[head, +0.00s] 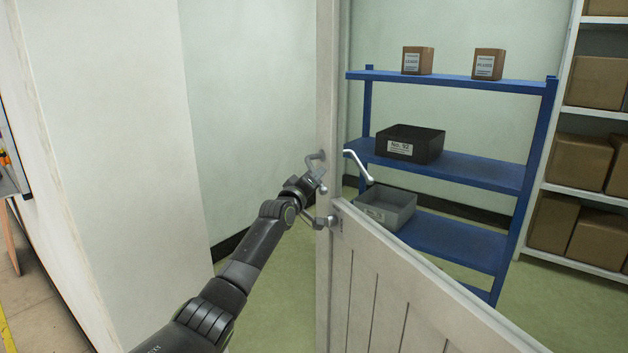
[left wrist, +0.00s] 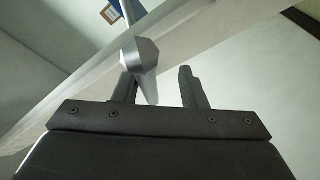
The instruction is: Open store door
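The store door (head: 430,290) has a pale grooved lower panel and a tall stile (head: 327,80). It stands ajar, with the room behind showing on both sides of the stile. A silver lever handle (head: 358,167) shows at the stile's right, and more silver handle parts lie around my gripper at its left. My left gripper (head: 318,184) is at the stile. In the left wrist view, its two dark fingers (left wrist: 160,88) are apart. A silver handle bar (left wrist: 139,60) passes close to the left finger, with a gap to the right finger. My right gripper is out of view.
Behind the door, a blue shelf (head: 480,172) holds small boxes, a black bin (head: 409,142) and a grey bin (head: 384,207). A white rack with cartons (head: 578,160) stands at the far right. A pale wall (head: 110,130) rises left of my arm.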

